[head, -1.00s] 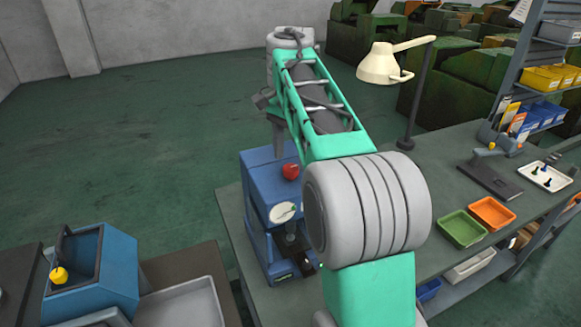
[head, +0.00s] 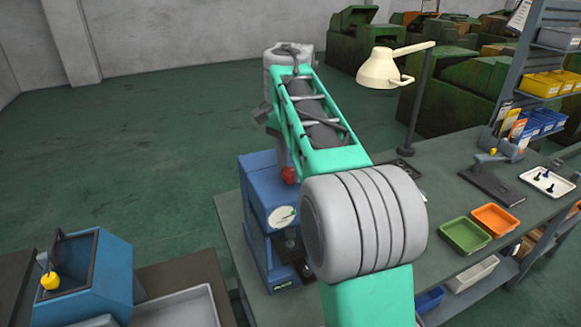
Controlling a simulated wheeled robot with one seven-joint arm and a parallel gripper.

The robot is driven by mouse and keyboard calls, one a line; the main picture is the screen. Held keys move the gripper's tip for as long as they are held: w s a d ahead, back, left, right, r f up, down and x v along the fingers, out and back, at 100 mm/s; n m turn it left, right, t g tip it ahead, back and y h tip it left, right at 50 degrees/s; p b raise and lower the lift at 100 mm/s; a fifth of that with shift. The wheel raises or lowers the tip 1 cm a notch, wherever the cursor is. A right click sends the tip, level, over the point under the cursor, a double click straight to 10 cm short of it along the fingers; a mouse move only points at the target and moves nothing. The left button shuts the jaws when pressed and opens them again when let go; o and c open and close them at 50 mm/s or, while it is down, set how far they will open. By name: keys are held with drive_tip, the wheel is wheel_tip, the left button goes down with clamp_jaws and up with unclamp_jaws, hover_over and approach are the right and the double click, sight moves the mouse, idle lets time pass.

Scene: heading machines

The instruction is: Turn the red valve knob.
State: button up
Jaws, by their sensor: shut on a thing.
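The red valve knob (head: 289,176) is on the blue machine (head: 258,178), near the top of its front, above a round white dial (head: 282,217). My gripper (head: 281,162) hangs from the end of my teal and grey arm and reaches down to the knob. It is shut on the knob, though the fingertips are small and partly hidden by the arm. My arm also hides the right side of the machine.
The machine stands at the left end of a grey bench. Green (head: 465,236) and orange (head: 496,220) trays and a lamp (head: 392,68) are to the right. A blue box with a yellow knob (head: 50,282) is at lower left.

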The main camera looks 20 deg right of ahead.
clamp_jaws()
drive_tip(key=shift+n, duration=0.3)
drive_tip(key=n+b, duration=0.1)
drive_tip(key=n, duration=0.2)
drive_tip(key=shift+f+n+b, duration=0.1)
drive_tip(key=shift+n+b, duration=0.2)
drive_tip(key=n+b, duration=0.1)
drive_tip(key=n, duration=0.8)
drive_tip(key=shift+b, duration=0.3)
drive_tip(key=n, duration=0.4)
drive_tip(key=shift+n+g, duration=0.3)
